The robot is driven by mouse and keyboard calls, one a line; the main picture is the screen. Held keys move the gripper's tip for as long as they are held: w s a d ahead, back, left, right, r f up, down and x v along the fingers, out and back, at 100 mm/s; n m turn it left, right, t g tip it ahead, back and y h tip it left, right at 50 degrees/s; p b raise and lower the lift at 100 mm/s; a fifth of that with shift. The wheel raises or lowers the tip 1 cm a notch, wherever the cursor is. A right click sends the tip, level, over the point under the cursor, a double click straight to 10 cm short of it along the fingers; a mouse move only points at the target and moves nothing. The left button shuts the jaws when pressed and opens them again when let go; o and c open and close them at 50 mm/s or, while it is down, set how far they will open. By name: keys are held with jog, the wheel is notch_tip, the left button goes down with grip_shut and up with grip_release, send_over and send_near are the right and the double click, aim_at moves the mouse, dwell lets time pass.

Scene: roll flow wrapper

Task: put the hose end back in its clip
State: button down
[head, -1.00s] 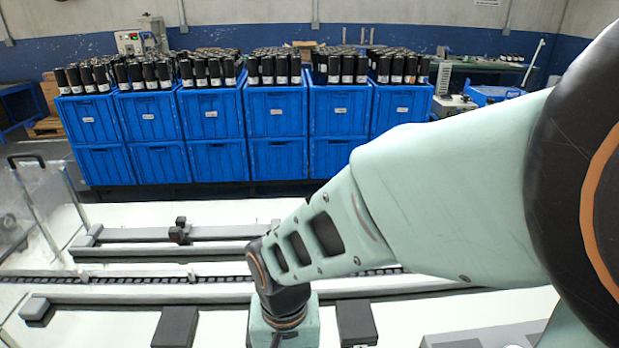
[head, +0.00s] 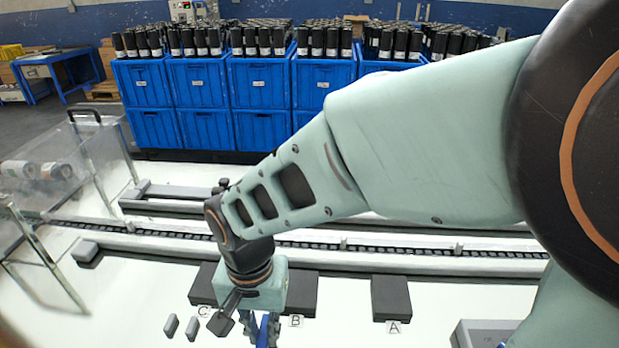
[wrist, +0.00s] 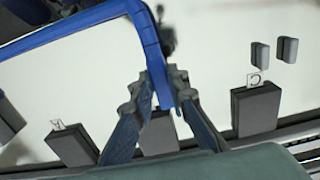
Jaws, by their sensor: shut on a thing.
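My gripper (head: 262,333) is low over the white table at the bottom of the head view, partly cut off by the frame edge. The wrist view shows its two fingers (wrist: 160,84) shut on the blue hose (wrist: 148,38). The hose comes in from the upper left, bends and runs down between the fingertips. Its end hangs just past them towards the palm. A pair of small grey upright blocks (head: 181,327) stands left of the gripper; they also show in the wrist view (wrist: 273,50). I cannot tell whether they are the clip.
Black blocks marked A (head: 391,298), B (head: 300,290) and C (head: 204,285) stand along the table. A chain conveyor (head: 300,246) runs behind them. A clear guard panel (head: 65,190) is at left. Blue crates (head: 262,90) stand behind. White table at lower left is bare.

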jog(key=a, duration=0.4)
jog(key=a+b, duration=0.1)
jog(key=a, duration=0.3)
jog(key=shift+s+a+b, duration=0.2)
jog(key=shift+a+b, duration=0.1)
send_over(175, 345)
dwell(0.5)
jog(key=shift+f, duration=0.1)
dwell(0.4)
jog(key=shift+f+b, duration=1.45)
jog(key=shift+f, duration=0.6)
jog(key=shift+f+b, duration=0.3)
jog(key=shift+f, duration=0.1)
jog(key=c, duration=1.8)
grip_release()
jog(key=shift+r, duration=0.1)
